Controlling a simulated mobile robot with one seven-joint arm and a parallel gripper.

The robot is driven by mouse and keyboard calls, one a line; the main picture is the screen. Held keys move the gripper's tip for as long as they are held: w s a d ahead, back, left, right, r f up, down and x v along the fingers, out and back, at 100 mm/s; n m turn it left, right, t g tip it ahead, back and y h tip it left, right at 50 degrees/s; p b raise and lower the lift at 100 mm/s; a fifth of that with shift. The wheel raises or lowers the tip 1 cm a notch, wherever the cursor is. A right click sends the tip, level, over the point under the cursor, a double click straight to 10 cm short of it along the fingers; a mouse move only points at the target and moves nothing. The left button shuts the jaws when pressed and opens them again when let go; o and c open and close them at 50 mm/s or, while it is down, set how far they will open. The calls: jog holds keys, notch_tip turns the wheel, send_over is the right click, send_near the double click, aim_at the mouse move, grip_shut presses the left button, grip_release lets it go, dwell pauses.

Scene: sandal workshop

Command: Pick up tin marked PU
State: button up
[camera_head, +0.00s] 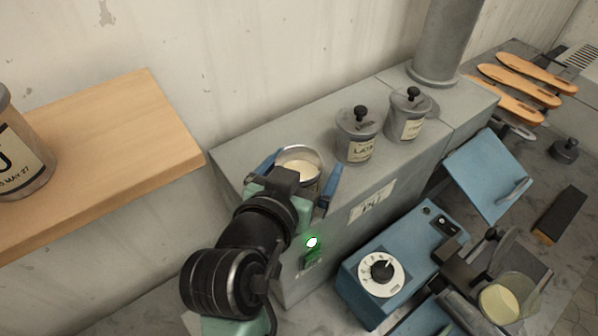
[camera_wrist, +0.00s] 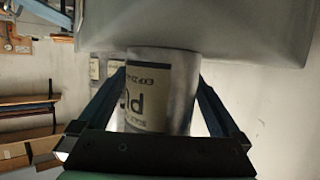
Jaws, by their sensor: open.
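A grey metal tin (camera_head: 312,161) with a pale round top stands on the grey cabinet, and no knob shows on it. In the wrist view the tin (camera_wrist: 178,95) has a cream label with large letters that start with P; the second letter is partly cut by the curve and my gripper. My gripper (camera_head: 298,176) is open, with one blue finger on each side of this tin. In the wrist view the fingers (camera_wrist: 160,82) also flank it; I cannot tell whether they touch it.
Two knobbed, labelled tins (camera_head: 358,140) (camera_head: 407,118) stand right of it on the cabinet (camera_head: 270,135). The cabinet front bears a PU label (camera_head: 372,200). A partly cut-off tin (camera_head: 20,150), its label ending in U, stands on the wooden shelf (camera_head: 130,130). A blue machine (camera_head: 385,265) stands in front.

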jog(key=shift+w, duration=0.15)
jog(key=shift+c, duration=0.2)
grip_shut()
jog(key=shift+r, duration=0.15)
dwell(0.3)
